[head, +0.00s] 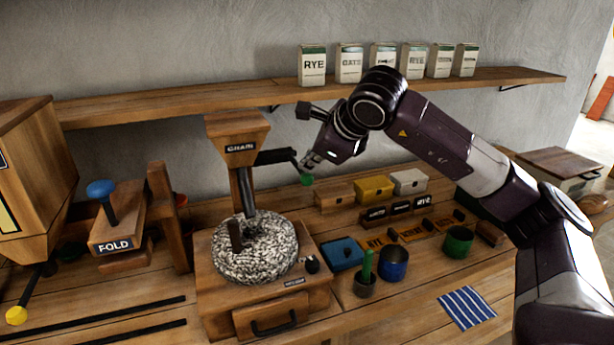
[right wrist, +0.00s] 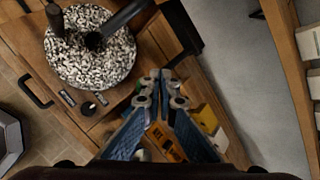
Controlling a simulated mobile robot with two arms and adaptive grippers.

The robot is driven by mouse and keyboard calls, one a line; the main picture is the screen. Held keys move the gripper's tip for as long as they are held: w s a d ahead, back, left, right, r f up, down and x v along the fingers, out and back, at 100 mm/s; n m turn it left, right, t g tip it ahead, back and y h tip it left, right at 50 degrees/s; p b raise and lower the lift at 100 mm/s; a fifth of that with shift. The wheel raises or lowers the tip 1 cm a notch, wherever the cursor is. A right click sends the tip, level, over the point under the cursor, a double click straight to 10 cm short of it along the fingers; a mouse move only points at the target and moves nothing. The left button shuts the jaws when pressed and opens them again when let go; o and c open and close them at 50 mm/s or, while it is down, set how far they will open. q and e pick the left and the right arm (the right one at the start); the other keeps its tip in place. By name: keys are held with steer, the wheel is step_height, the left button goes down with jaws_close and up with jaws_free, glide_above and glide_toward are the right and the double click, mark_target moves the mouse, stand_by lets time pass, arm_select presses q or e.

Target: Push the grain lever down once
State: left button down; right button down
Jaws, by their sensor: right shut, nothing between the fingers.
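The grain hopper (head: 238,140) is wooden with a GRAIN label and stands above a round speckled millstone (head: 253,250). The grain lever (head: 277,156) is a dark arm running right from the hopper, roughly level, with a green knob (head: 307,180) at its far end. My right gripper (head: 308,162) is shut and empty, just above the knob; I cannot tell whether it touches it. My left gripper is not in view.
A shelf (head: 220,98) with several labelled boxes runs along the wall behind. Small drawers (head: 374,188), a blue cup (head: 393,264) and a green cup (head: 458,242) stand right of the mill. A FOLD block (head: 115,245) with a blue knob stands at left.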

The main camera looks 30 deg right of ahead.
mark_target(310, 179)
steer(key=shift+f+b, duration=2.15)
steer(key=shift+f, duration=0.2)
stand_by(1.9)
stand_by(0.6)
steer(key=shift+r+p, duration=2.15)
steer(key=shift+r, duration=0.7)
steer(key=shift+r+p, duration=1.95)
steer(key=shift+r, duration=0.5)
